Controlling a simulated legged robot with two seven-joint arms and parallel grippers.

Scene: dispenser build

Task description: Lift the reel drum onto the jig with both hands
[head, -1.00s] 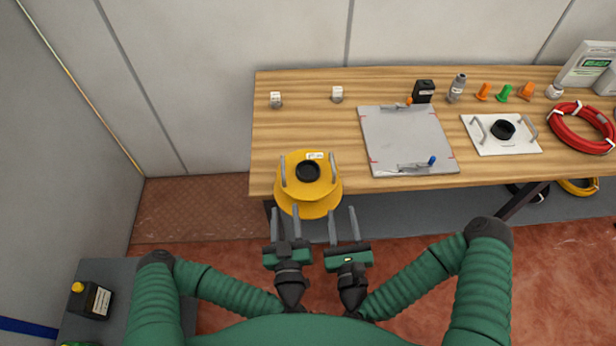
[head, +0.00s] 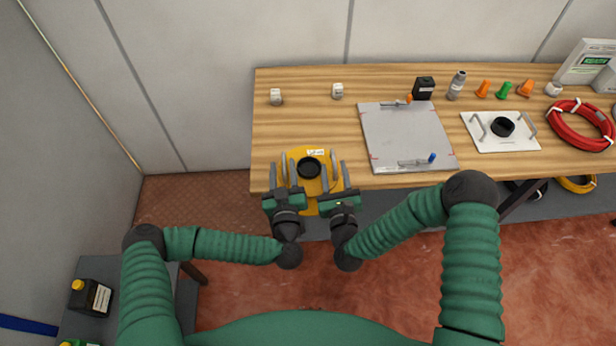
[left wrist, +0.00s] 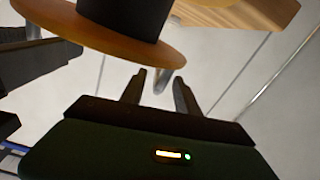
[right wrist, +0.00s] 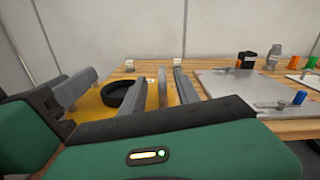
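The yellow reel drum (head: 310,187) with a black hub ring and two upright grey handles is at the table's front left edge; what it rests on is hidden. My left gripper (head: 285,174) is open, with its fingers either side of the left handle. The left wrist view shows that handle (left wrist: 163,82) between the fingertips, below an orange flange (left wrist: 60,38). My right gripper (head: 334,176) is open around the right handle, which the right wrist view shows between its fingers (right wrist: 163,88). A grey plate with two clamps (head: 388,133), apparently the jig, lies right of the drum.
A white handled plate (head: 481,143) and a red hose coil (head: 557,124) lie further right. A black box (head: 423,88), a grey bottle (head: 457,86) and small coloured parts stand behind. Two small white blocks stand at back left. The wood between drum and grey plate is clear.

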